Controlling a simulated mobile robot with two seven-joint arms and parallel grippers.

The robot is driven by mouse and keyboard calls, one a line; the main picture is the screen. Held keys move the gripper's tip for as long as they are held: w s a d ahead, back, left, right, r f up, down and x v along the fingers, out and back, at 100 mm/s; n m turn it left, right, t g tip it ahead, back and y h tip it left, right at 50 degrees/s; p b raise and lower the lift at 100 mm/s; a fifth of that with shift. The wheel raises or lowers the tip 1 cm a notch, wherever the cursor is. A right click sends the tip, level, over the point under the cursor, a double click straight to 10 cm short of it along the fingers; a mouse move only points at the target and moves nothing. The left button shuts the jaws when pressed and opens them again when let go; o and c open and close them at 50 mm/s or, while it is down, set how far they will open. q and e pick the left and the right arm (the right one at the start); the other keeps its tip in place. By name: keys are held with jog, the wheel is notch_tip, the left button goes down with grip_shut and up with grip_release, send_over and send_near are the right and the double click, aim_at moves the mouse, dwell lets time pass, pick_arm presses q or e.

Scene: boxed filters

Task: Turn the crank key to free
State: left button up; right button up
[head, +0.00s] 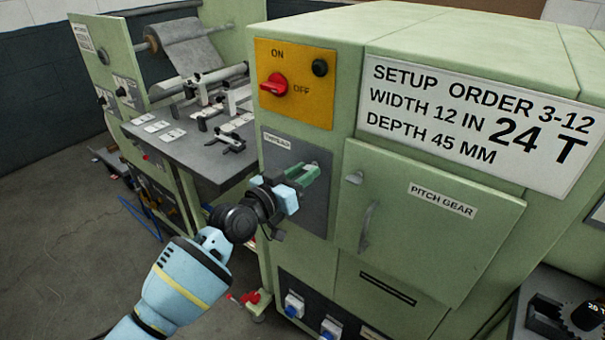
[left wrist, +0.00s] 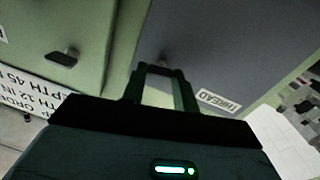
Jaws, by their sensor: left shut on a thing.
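My left gripper (head: 303,173) comes in from the lower left with its green fingers at the grey switch plate (head: 293,212) on the front of the green machine. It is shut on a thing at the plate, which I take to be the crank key. The key is mostly hidden by the fingers, and its turned position cannot be read. In the left wrist view the two dark green fingers (left wrist: 160,78) reach to the plate beside a label reading THREAD (left wrist: 219,101). My right gripper is not in view.
A yellow panel (head: 295,65) with a red ON/OFF knob (head: 274,86) sits above the plate. A closed PITCH GEAR door (head: 430,230) with a handle (head: 366,228) is right of it. A grey worktable (head: 195,150) with small fixtures stands at left. The floor at lower left is mostly clear.

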pick_arm(q)
jog(key=n, duration=0.8)
jog(key=n+t+p, duration=0.1)
jog(key=n, duration=0.7)
jog(key=shift+s+d+f+n+t+y, duration=0.1)
jog(key=shift+f+n+t+y, duration=0.05)
jog(key=shift+n+t+y, duration=0.2)
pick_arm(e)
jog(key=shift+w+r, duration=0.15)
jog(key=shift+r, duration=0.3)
pick_arm(q)
jog(key=shift+n, duration=0.25)
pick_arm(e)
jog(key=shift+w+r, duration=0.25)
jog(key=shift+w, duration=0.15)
pick_arm(q)
jog(key=o, duration=1)
jog(key=shift+c, duration=0.2)
